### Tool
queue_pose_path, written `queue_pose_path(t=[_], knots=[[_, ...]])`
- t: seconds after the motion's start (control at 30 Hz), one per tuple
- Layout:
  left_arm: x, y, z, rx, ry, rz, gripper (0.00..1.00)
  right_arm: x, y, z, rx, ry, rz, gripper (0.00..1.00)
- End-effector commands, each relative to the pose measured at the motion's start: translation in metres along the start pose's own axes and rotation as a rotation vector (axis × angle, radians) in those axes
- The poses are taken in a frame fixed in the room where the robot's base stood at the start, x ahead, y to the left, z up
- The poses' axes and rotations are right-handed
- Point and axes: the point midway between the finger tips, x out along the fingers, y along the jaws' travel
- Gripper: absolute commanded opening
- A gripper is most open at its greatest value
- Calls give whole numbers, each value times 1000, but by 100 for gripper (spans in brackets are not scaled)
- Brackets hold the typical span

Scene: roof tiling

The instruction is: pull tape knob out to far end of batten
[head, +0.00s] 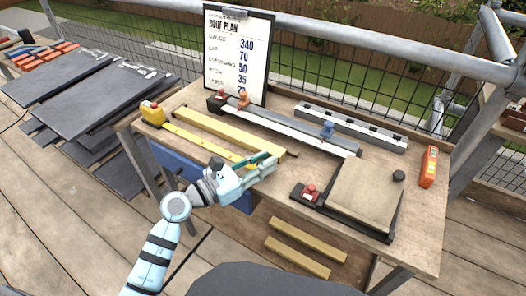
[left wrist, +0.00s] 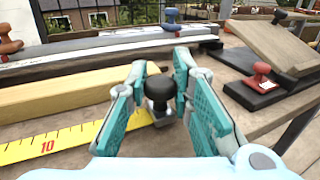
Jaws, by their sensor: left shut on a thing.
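My left gripper (head: 262,168) is at the front edge of the bench, near the right end of the wooden batten (head: 225,127). It is shut on the black tape knob (left wrist: 159,90), which stands between the teal fingers in the left wrist view. The yellow tape (head: 200,143) runs from the yellow tape case (head: 152,114) at the bench's left end, along the batten's front side, to the gripper. In the left wrist view the tape (left wrist: 55,146) shows a red 10. The batten (left wrist: 60,98) lies beyond it, its right end partly hidden by a finger. My right gripper is not in view.
Behind the batten lies a long rail with a red knob (head: 243,99) and a blue knob (head: 327,130). A slate-cutting board (head: 363,192) with a red-knobbed block (head: 309,191) stands to the right. An orange level (head: 429,166) lies at the right edge.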

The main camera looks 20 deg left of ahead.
Motion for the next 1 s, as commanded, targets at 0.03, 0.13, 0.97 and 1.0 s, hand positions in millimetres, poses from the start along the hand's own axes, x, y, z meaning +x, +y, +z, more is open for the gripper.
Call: queue_pose_path(t=[0.03, 0.13, 0.97, 1.0], knots=[[0, 0, 0, 1, -2, 2, 0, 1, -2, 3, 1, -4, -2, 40], [-1, 1, 0, 1, -2, 3, 0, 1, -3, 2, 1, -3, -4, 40], [-72, 0, -3, 4, 8, -2, 41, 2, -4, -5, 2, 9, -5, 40], [-84, 0, -3, 3, 7, -3, 41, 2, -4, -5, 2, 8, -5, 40]])
